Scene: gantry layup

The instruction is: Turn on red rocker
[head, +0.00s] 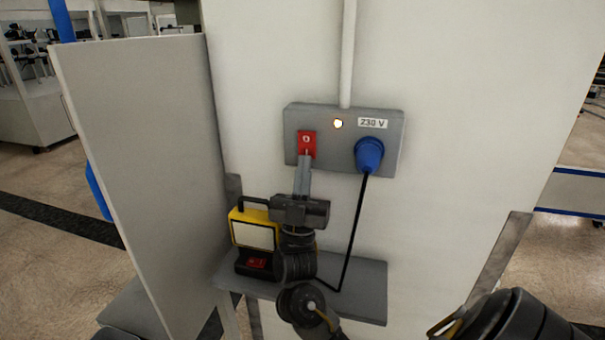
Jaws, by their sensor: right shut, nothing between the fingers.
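A red rocker (306,138) sits on the left of a grey socket box (394,151) on the white wall panel. My right gripper (305,157) is shut and empty, pointing up, with its fingertips at the lower edge of this rocker. I cannot tell whether they touch it. A small round lamp (338,123) beside the rocker glows. A yellow work light (238,217) stands on the shelf below. Its base carries another red rocker (257,263). My gripper and wrist stand just right of this light and hide part of it. My left gripper is not in view.
A blue plug (369,154) sits in the box, and its black cable (354,232) hangs right of my wrist down to the grey shelf (368,290). A grey side panel (140,160) stands on the left. A white conduit (347,55) runs up from the box.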

